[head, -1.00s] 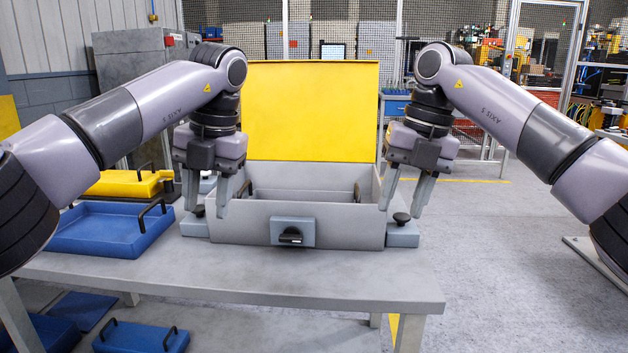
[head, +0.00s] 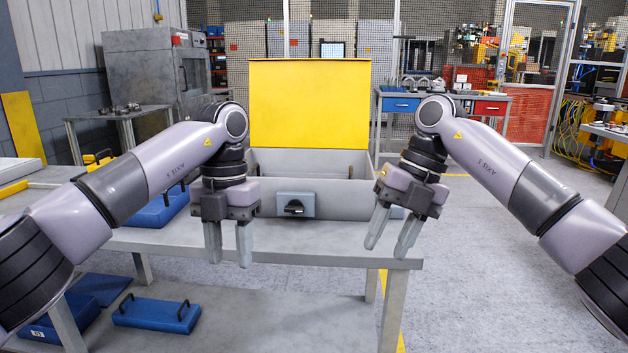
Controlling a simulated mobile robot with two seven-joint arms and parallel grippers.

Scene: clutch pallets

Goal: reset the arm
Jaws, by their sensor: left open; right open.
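My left gripper (head: 229,262) hangs open and empty, fingers down, in front of the left part of the grey box. My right gripper (head: 385,248) is open and empty, fingers down and slightly tilted, in front of the box's right side. The grey box (head: 345,204) stands on the grey table (head: 300,247) with its yellow lid (head: 310,104) raised upright. A black latch knob (head: 294,207) shows on its front plate. The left arm hides the box's left front corner.
A blue tray (head: 160,211) lies on the table at left, partly behind my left arm. Another blue tray (head: 156,314) with black handles lies on the lower shelf. A workbench (head: 440,94) with a blue and a red drawer stands behind. Open floor lies to the right.

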